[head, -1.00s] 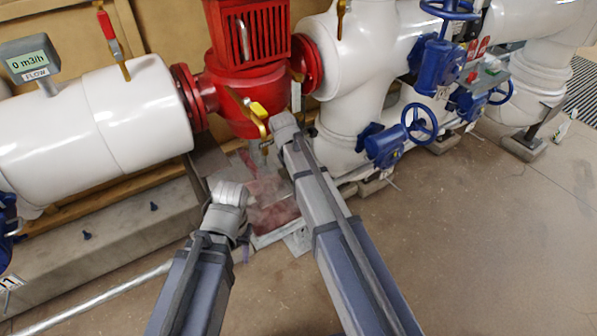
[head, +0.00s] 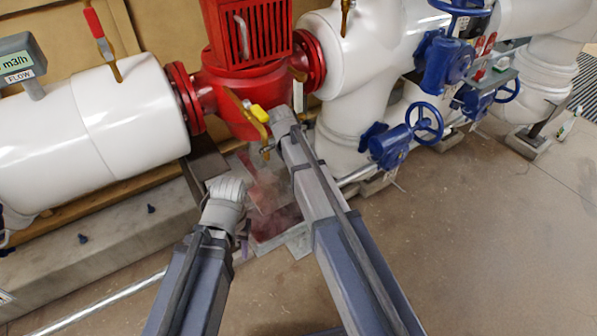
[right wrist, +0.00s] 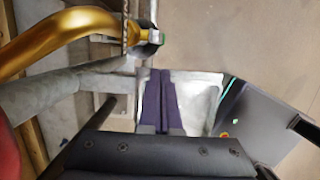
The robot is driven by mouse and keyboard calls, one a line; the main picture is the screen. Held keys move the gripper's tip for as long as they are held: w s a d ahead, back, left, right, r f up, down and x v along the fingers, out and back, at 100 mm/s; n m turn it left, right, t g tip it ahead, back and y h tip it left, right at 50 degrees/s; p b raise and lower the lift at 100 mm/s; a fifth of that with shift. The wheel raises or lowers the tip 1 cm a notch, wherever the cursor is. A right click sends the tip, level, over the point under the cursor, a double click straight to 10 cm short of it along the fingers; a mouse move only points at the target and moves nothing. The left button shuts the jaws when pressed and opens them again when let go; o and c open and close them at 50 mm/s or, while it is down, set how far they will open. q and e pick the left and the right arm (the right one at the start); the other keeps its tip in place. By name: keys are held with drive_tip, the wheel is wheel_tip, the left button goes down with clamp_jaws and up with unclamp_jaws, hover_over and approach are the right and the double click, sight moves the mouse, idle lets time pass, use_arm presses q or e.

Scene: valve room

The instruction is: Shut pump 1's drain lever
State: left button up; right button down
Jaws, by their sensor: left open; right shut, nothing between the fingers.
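The red pump (head: 247,85) stands at the upper middle of the head view. A curved brass drain pipe (head: 235,103) comes off its front, with a yellow lever handle (head: 260,113) by it.
Grey haze hangs over a reddish, wet-looking tray (head: 262,243) under the pipe. White pipes (head: 90,125) flank the pump. A red-handled valve (head: 101,38) is at upper left, blue handwheels (head: 427,122) at right.

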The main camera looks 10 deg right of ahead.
drive_tip(key=b+x, duration=0.8)
drive_tip(key=x, duration=0.1)
drive_tip(key=shift+w+d+f+t+h+b, duration=0.15)
drive_tip(key=shift+w+d+f+h+b, duration=0.05)
drive_tip(key=shift+d+h+b, duration=0.25)
drive_tip(key=shift+w+d+f+t+h+b, duration=0.15)
drive_tip(key=shift+d+f+h+b, duration=0.15)
drive_tip(key=shift+d+b, duration=0.25)
drive_tip(key=shift+r, duration=0.1)
